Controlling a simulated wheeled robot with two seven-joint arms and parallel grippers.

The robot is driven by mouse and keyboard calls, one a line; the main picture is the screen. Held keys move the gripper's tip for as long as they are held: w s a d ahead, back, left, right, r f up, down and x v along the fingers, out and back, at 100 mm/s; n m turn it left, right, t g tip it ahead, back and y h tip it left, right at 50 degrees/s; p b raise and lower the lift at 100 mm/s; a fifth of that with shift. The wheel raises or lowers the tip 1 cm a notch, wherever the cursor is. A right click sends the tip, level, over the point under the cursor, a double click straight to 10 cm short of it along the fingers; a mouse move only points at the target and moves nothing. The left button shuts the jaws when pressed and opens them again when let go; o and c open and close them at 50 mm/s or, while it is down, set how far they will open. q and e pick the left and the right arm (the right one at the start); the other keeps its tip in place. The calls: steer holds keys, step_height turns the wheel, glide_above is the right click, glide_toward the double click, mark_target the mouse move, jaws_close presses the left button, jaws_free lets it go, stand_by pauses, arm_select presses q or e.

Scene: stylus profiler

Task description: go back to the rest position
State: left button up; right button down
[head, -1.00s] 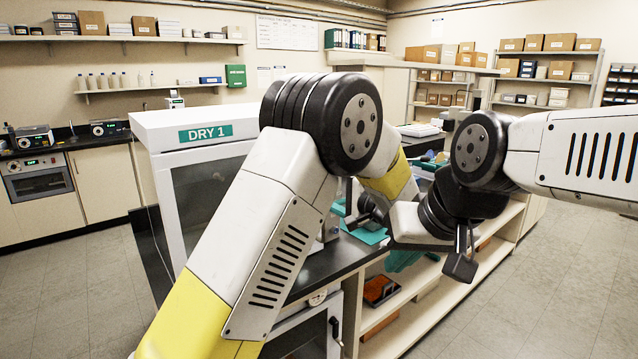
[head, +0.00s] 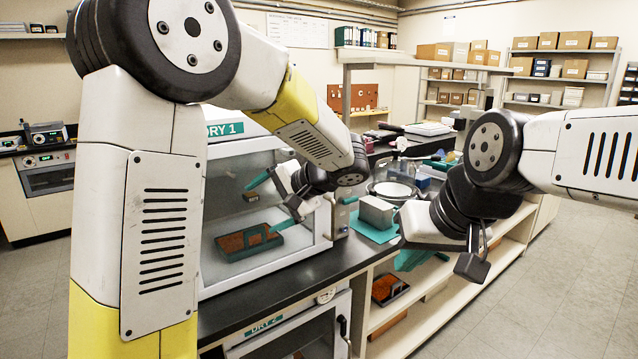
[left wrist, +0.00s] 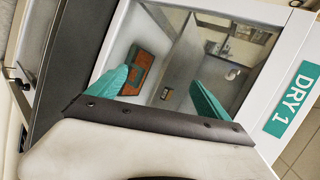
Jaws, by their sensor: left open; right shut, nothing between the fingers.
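My left gripper (head: 263,204) is open, its teal fingers apart and empty. It is in front of the window of the white DRY 1 cabinet (head: 235,150). In the left wrist view the fingers of my left gripper (left wrist: 160,84) frame the cabinet front (left wrist: 268,75). My right gripper (head: 410,262) hangs over the front edge of the bench, its teal fingers shut with nothing held; my right wrist partly hides it. My left arm is bent up high at the left of the head view.
A tray with a brown bed (head: 240,243) lies inside DRY 1. A grey block (head: 376,212) on a teal mat (head: 362,229) and a round dish (head: 393,190) stand on the dark bench. DRY 2 (head: 265,326) is below. The floor at the right (head: 560,290) is clear.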

arm_select(q)
steer(key=s+a+f+n+g+h, duration=0.1)
steer(key=s+a+n+g+h, duration=0.35)
steer(key=s, duration=0.65)
steer(key=s+d+r+n+t+h, duration=0.1)
steer(key=s+t+h, duration=0.3)
steer(key=s, duration=0.7)
steer(key=r+h, duration=0.1)
steer(key=h, duration=0.1)
steer(key=shift+s+d+h, duration=0.15)
steer(key=shift+s+h, duration=0.05)
steer(key=shift+h, duration=0.15)
